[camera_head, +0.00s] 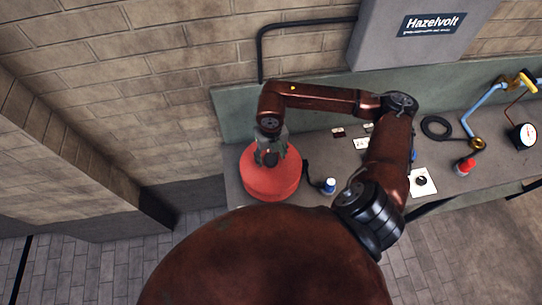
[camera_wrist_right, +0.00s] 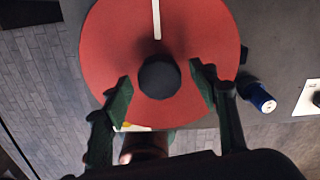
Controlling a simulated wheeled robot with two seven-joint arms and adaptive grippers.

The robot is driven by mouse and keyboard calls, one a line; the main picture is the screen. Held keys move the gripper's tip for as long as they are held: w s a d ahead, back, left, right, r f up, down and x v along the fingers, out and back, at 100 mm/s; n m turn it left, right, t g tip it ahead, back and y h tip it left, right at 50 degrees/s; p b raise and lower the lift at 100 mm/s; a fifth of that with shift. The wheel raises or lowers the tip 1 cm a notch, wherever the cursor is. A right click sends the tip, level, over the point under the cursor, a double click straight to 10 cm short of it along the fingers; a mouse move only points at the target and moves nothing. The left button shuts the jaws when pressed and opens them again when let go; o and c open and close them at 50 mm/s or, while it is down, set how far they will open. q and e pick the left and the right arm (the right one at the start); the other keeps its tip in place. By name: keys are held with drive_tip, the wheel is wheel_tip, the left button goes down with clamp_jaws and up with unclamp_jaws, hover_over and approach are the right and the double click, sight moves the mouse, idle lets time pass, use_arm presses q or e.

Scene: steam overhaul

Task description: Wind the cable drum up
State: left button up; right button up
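The cable drum (camera_head: 270,184) is a red round drum at the left end of the grey workbench. In the right wrist view its red top face (camera_wrist_right: 205,40) shows a white radial stripe and a dark round knob (camera_wrist_right: 159,77) near the lower middle. My right gripper (camera_head: 270,155) points down over the drum. In the right wrist view its green fingers (camera_wrist_right: 160,90) stand apart on either side of the knob, with gaps visible on both sides. How far the fingertips are above the drum face is hard to tell. My left gripper is not in view.
Farther right are a black cable coil (camera_head: 437,127), a red knob (camera_head: 465,166), a gauge (camera_head: 525,135) and blue pipe. A grey Hazelvolt box (camera_head: 410,35) hangs above.

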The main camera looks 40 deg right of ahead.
wheel_tip(320, 180, up, 12)
idle(0.6)
drive_tip(key=shift+s, duration=0.15)
idle(0.5)
